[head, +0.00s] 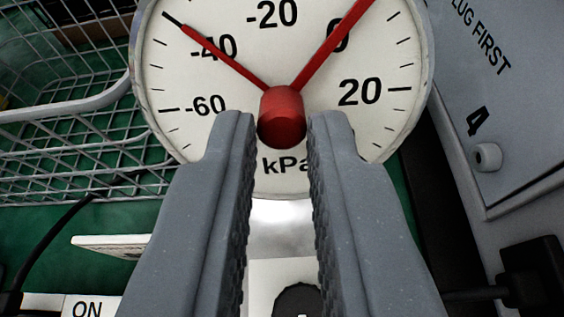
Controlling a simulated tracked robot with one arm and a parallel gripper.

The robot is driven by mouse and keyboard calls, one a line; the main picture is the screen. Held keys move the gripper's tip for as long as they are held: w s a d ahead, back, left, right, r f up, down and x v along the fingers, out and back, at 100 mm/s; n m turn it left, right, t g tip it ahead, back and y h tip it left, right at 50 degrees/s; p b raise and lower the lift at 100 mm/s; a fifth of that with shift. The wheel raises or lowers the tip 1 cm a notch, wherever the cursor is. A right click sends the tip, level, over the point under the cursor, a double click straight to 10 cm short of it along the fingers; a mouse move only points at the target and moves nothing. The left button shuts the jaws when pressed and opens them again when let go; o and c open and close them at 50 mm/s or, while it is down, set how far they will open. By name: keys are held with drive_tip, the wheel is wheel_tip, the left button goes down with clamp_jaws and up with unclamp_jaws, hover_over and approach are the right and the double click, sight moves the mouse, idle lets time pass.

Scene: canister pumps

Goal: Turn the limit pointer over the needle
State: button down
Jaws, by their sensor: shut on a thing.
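A round white gauge (384,120) marked in kPa fills the upper middle of the head view, its top cut off. A red knob (282,118) sits at its centre. My gripper (281,125) is shut on this knob, one grey fingertip on each side. Two red pointers run out from the knob. The left pointer (225,57) runs up and left past the -40 label, its tip near a scale mark. The right pointer (330,45) runs up and right across the 0, its tip out of frame. I cannot tell which is the limit pointer. The pointers are well apart.
A wire basket (62,105) stands at left on a green surface (50,228). A grey panel (510,150) with a "4" and a small knob (487,156) is close on the right. A black plug (533,275) is lower right; an "ON" label (88,308) is lower left.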

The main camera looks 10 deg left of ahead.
drive_tip(key=n+p, duration=0.1)
drive_tip(key=n, duration=0.2)
drive_tip(key=shift+r+p, duration=0.15)
drive_tip(key=shift+p, duration=0.2)
drive_tip(key=n+p, duration=0.2)
drive_tip(key=n, duration=0.2)
drive_tip(key=shift+n, duration=0.3)
drive_tip(key=n+p, duration=0.1)
drive_tip(key=n, duration=0.3)
drive_tip(key=shift+n+p, duration=0.45)
drive_tip(key=shift+n, duration=1.55)
drive_tip(key=shift+f, duration=0.2)
drive_tip(key=c, duration=1.4)
unclamp_jaws()
drive_tip(key=shift+a, duration=0.1)
drive_tip(key=shift+s+r, duration=0.1)
